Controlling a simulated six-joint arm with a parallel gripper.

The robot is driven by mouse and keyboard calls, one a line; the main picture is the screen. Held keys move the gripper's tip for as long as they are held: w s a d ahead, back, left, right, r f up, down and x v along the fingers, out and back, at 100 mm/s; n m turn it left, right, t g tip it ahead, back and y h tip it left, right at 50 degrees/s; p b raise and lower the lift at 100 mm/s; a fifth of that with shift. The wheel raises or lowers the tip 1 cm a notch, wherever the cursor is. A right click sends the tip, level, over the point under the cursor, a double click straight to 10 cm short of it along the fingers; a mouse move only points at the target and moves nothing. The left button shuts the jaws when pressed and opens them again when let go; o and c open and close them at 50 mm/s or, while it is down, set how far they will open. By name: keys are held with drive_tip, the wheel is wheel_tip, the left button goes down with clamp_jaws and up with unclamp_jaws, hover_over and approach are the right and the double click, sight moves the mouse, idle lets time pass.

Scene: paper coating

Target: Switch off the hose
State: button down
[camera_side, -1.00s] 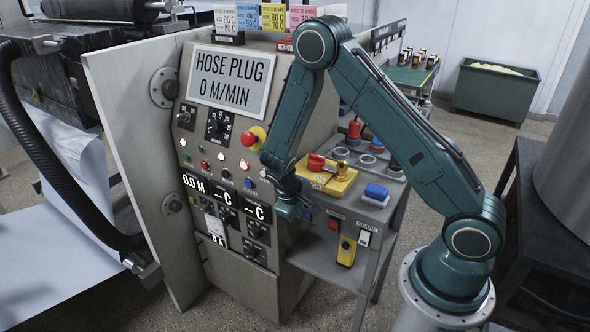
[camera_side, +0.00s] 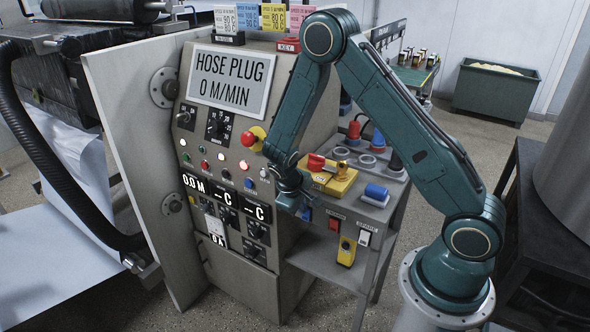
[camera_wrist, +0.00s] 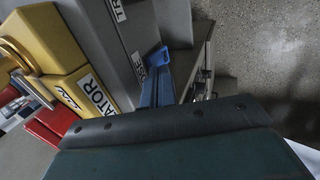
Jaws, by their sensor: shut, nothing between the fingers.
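The blue switch (camera_side: 306,214) is on the front edge of the grey cart's top, at the left end of a row of switches. In the wrist view a bright blue piece (camera_wrist: 158,56), which looks like this switch, shows beside a partly hidden label ending in "SE". My gripper (camera_side: 288,204) is shut and empty, pointing down just left of the blue switch. In the wrist view its fingers (camera_wrist: 156,92) appear right below the blue piece. I cannot tell whether they touch it. The switch's on or off position is not clear.
A red switch (camera_side: 335,222) and a white switch (camera_side: 364,237) sit further right along the cart (camera_side: 388,203). A yellow unit with a red handle (camera_side: 326,176) stands above them. The control panel (camera_side: 237,150) is close on the left. A yellow pendant (camera_side: 346,251) hangs below.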

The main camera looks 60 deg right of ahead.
drive_tip(key=shift+r, duration=0.15)
drive_tip(key=shift+a, duration=0.15)
drive_tip(key=v, duration=1.1)
drive_tip(key=shift+a+r, duration=0.2)
drive_tip(key=shift+a, duration=0.3)
idle(0.4)
